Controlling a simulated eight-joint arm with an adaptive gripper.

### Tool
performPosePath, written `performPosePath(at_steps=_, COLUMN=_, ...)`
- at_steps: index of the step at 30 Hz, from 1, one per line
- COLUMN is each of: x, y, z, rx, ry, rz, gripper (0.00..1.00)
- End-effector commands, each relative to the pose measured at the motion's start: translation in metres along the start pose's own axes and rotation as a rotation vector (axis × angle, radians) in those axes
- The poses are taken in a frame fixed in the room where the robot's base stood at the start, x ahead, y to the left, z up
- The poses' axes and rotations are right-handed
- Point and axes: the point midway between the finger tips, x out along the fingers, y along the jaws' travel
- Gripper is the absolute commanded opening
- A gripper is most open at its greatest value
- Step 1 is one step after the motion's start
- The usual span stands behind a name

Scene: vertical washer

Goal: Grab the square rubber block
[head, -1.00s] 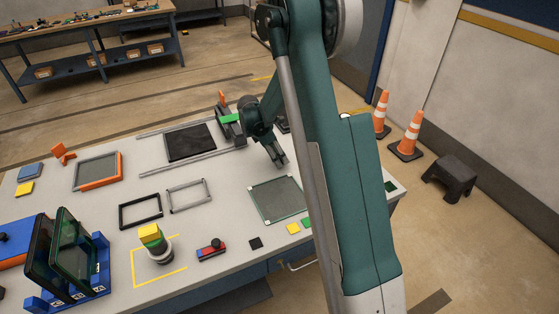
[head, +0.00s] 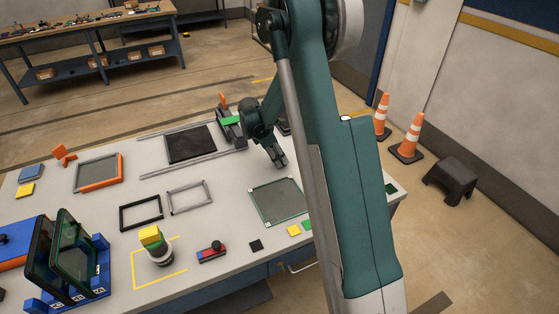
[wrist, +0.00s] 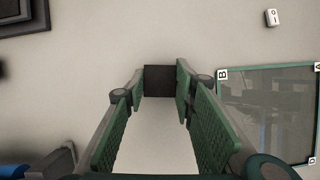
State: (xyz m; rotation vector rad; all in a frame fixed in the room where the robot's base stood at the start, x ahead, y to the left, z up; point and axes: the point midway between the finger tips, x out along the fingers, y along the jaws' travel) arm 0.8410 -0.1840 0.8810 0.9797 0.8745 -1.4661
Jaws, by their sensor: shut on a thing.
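A dark square block (wrist: 158,80), which looks like the rubber block, is between the fingertips of my gripper (wrist: 159,84) in the wrist view. The green finger pads flank it left and right, and my gripper is shut on it. In the head view, my gripper (head: 281,163) points down over the back right of the pale table (head: 110,240). The block cannot be made out there. How far it is above the tabletop is hard to tell.
A glass plate (head: 278,201) with lettered corners lies in front of my gripper; it also shows in the wrist view (wrist: 270,105). A small black square (head: 256,246), yellow pieces and two rectangular frames (head: 188,197) lie nearer the front. A rail fixture (head: 231,125) stands behind.

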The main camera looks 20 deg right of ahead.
Motion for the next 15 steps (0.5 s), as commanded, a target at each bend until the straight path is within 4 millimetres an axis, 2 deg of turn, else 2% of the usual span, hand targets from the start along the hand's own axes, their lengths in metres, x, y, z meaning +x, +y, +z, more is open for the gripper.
performPosePath(at_steps=8, x=-0.011, y=0.000, z=0.005, rx=0.000, ry=0.000, rz=0.000, gripper=0.15)
performPosePath(at_steps=15, x=-0.039, y=0.000, z=0.016, rx=0.000, ry=0.000, rz=0.000, gripper=0.15)
